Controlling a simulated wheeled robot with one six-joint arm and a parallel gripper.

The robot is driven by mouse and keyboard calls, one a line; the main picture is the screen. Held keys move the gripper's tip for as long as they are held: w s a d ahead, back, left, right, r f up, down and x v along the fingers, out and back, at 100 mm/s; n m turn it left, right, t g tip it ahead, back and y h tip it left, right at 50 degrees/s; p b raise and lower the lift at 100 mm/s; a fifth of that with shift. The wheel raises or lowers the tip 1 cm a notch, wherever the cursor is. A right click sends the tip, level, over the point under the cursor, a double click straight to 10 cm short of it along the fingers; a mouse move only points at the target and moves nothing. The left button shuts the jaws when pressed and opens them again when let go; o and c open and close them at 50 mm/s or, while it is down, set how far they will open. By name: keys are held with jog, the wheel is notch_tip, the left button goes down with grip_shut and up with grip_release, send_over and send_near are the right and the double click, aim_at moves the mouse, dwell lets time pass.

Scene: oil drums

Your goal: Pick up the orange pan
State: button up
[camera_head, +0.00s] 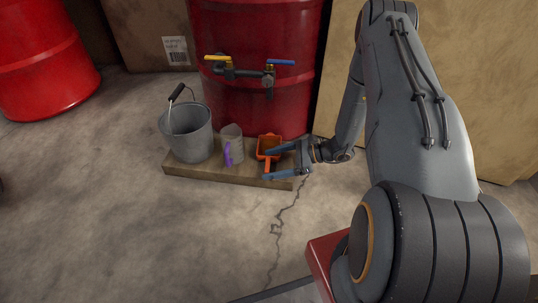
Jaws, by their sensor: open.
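The orange pan (268,143) is a small square scoop with a short handle pointing toward me. It sits at the right end of a low wooden board (215,174) at the foot of a red drum. My gripper (266,166) is open and comes in from the right. I cannot tell whether the fingers touch the pan.
A clear jug (233,141) with a purple handle and a grey metal bucket (191,136) stand left on the board. The red drum (262,105) behind has taps with yellow (218,58) and blue (281,62) levers. Another red drum (42,60) and cardboard boxes stand behind. The front floor is clear.

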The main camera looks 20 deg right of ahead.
jog(key=c, duration=1.5)
jog(key=shift+r, duration=0.15)
